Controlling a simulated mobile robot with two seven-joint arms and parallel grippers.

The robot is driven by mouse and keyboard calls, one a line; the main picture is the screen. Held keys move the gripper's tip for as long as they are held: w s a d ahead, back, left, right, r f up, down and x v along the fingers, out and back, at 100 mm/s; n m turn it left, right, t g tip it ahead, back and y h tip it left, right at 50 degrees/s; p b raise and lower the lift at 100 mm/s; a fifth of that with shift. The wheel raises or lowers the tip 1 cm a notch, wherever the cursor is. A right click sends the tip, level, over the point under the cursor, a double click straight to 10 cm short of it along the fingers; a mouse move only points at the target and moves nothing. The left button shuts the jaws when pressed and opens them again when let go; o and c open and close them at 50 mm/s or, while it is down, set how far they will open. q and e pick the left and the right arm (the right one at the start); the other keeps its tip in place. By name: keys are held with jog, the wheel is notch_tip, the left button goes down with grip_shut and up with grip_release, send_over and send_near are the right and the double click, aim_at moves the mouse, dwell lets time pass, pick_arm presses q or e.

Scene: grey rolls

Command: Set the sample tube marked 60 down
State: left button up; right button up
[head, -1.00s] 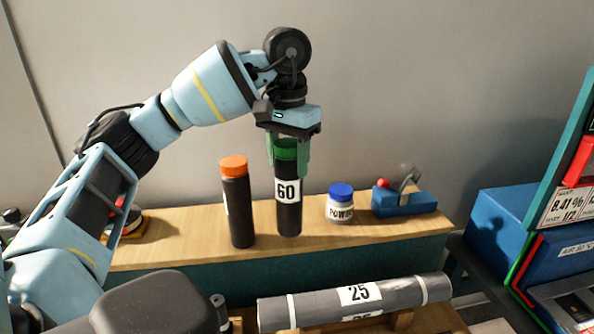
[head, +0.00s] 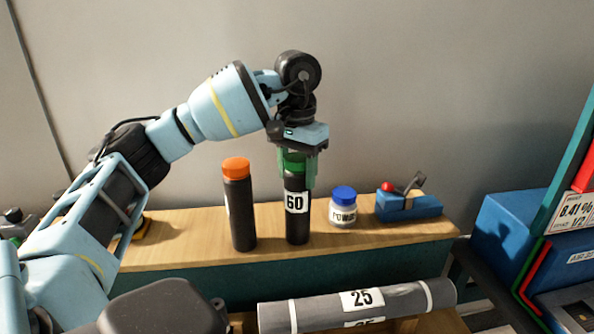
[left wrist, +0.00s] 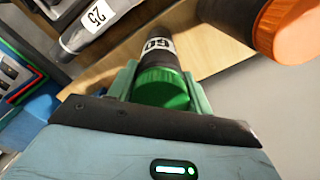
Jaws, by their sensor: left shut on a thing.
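The sample tube marked 60 (head: 297,218) is a dark upright tube with a green cap and a white label. Its lower end is at the wooden shelf top (head: 190,240); I cannot tell for sure whether it touches. My left gripper (head: 297,172) points down from above and is shut on the tube at its green cap. In the left wrist view the green cap (left wrist: 160,90) sits between the green fingers, with the 60 label partly showing beyond it. My right gripper is not in view.
A dark tube with an orange cap (head: 238,205) stands close left of the held tube. A white jar with a blue lid (head: 343,207) and a blue device (head: 408,205) stand to the right. A grey roll marked 25 (head: 400,299) lies in front, below.

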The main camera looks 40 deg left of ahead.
pick_arm(q)
jog(key=shift+f, duration=0.1)
jog(key=shift+f, duration=0.1)
jog(key=o, duration=1.3)
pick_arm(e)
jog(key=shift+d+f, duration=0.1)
pick_arm(q)
notch_tip(320, 180, up, 3)
notch_tip(320, 180, up, 8)
jog(key=shift+s+f+p, duration=0.1)
jog(key=shift+f+p, duration=0.1)
jog(key=shift+p, duration=1)
jog(key=shift+r, duration=0.9)
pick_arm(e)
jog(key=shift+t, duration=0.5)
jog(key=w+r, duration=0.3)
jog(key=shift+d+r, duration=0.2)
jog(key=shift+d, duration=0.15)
